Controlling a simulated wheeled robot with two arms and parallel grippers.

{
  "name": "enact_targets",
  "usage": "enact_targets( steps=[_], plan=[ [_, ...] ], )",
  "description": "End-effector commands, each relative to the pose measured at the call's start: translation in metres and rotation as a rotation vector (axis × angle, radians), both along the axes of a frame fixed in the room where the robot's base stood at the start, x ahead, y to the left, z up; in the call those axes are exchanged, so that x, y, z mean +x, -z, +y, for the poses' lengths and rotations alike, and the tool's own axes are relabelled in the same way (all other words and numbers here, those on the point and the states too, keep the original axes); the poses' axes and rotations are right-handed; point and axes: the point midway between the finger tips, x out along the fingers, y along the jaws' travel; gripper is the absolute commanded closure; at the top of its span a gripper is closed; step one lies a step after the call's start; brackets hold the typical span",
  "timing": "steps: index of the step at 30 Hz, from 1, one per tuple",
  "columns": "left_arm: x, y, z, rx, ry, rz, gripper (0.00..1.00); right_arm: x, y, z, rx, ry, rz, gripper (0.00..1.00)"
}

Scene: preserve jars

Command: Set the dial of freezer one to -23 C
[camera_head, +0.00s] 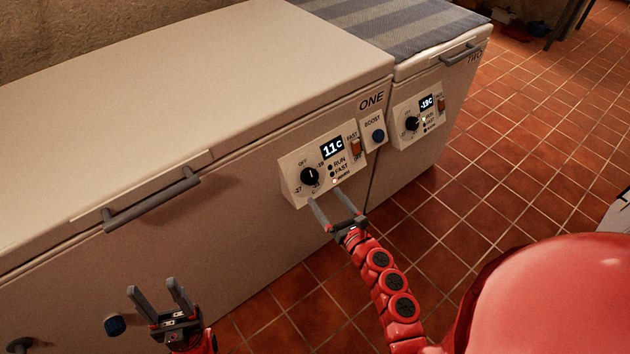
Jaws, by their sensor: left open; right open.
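Freezer one (230,190) is a white chest with its lid shut, marked ONE. Its control panel (293,191) carries a round black dial (310,176) with a pale mark, and a lit display (332,147) reading 11C. The scale shows OFF at the upper left and -27 at the lower left. A red-lit lamp (334,181) shows at the lowest label beside RUN and FAST. My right gripper (332,200) is open and empty, just below the panel's lower edge and close under the dial. My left gripper (155,289) is open and empty at the lower left, well away from the dial.
A grey lid handle (150,200) juts out left.

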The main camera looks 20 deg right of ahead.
Motion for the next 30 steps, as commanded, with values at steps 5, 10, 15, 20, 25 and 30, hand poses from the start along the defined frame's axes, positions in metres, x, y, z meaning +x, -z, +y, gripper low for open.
enact_targets(
  steps=[5, 10, 15, 20, 25, 30],
  plan=[
    [0.000, -0.007, 0.000, 0.000, 0.000, 0.000, 0.43, 0.037, -0.002, 0.008, 0.003, -0.001, -0.001, 0.08],
    [0.000, -0.008, 0.000, 0.000, 0.000, 0.000, 0.43, 0.058, 0.000, 0.011, 0.002, 0.002, 0.000, 0.08],
    [0.000, -0.008, 0.000, 0.000, 0.000, 0.000, 0.43, 0.066, 0.002, 0.014, 0.002, 0.001, 0.004, 0.08],
    [0.000, -0.008, 0.000, 0.000, 0.000, 0.000, 0.43, 0.067, 0.002, 0.014, 0.002, 0.000, 0.004, 0.08],
    [0.000, -0.008, 0.000, 0.000, 0.000, 0.000, 0.43, 0.067, 0.002, 0.014, 0.001, 0.000, 0.003, 0.21],
    [0.000, -0.008, 0.000, 0.000, 0.000, 0.000, 0.43, 0.067, 0.001, 0.014, 0.002, 0.000, 0.002, 0.52]
  ],
)
